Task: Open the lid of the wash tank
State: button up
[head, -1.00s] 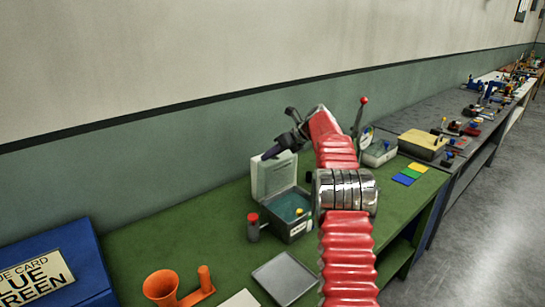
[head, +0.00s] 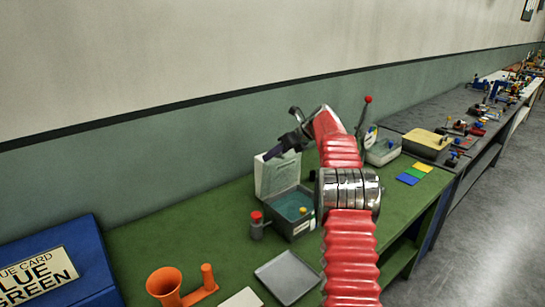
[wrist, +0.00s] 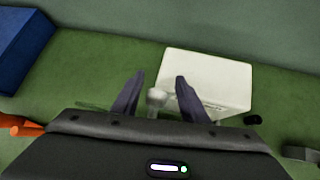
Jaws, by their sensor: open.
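The wash tank (head: 291,231) is a grey box on the green bench, with teal liquid and a small yellow item inside. Its pale lid (head: 270,180) stands raised at the back of the tank, roughly upright. My gripper (head: 267,157) is at the lid's upper edge; I cannot tell whether it touches. In the wrist view my gripper (wrist: 159,77) has its two dark fingers apart, with nothing clearly held. A pale panel (wrist: 212,78), apparently the lid, lies beside and behind the right finger. A small pale knob (wrist: 157,97) shows between the fingers. The gripper body hides what lies below.
A red-topped cylinder (head: 257,226) stands just left of the tank. A grey tray (head: 287,277) and an orange funnel holder (head: 165,284) are in front, a blue card box (head: 55,265) at left. A gauge with a red-tipped lever (head: 368,110) stands right of my arm.

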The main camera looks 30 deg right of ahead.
jog(key=v, duration=1.3)
jog(key=shift+s+r, duration=0.15)
jog(key=shift+s, duration=0.05)
jog(key=s+a+r+n+g+h, duration=0.1)
jog(key=s+a+r+n, duration=0.1)
jog(key=s+a+n, duration=0.45)
jog(key=s+a+r+n+g, duration=0.1)
jog(key=s+a+n, duration=0.3)
jog(key=a, duration=0.6)
jog(key=s+a+r+n+h, duration=0.1)
jog(key=s+a+r+n, duration=0.1)
jog(key=s+a+n, duration=0.5)
jog(key=s+a+f+n+h, duration=0.1)
jog(key=s+a+f+n, duration=0.3)
jog(key=s, duration=0.3)
jog(key=s+a+f+n, duration=0.4)
jog(key=s+n, duration=0.2)
jog(key=s, duration=0.2)
jog(key=s+a+f+n+h, duration=0.1)
jog(key=s+a+f+n, duration=0.3)
jog(key=s, duration=0.4)
jog(key=shift+a+f+n+g+h, duration=0.3)
jog(key=shift+a+f+n, duration=0.1)
jog(key=shift+n, duration=0.25)
